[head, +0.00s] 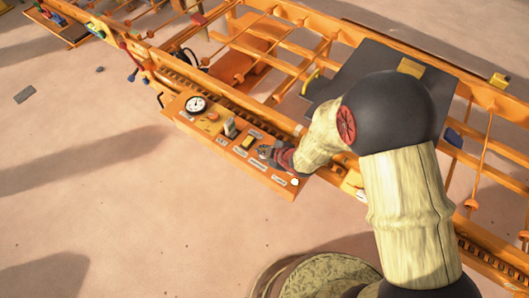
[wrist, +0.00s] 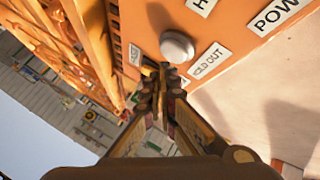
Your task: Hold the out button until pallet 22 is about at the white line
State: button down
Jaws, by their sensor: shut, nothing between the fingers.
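An orange control panel (head: 222,140) carries labelled buttons. I cannot make out a pallet number 22 or a white line in either view.
The panel also has a dial gauge (head: 196,104), a grey lever (head: 230,128) and a yellow button (head: 247,142). Behind it runs an orange frame with rails and a dark plate (head: 350,72) bearing a yellow block (head: 410,68). The floor in front is mostly clear.

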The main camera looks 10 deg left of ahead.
jog(key=shift+r, duration=0.1)
jog(key=shift+r+p, duration=1.9)
jog(key=shift+r, duration=0.55)
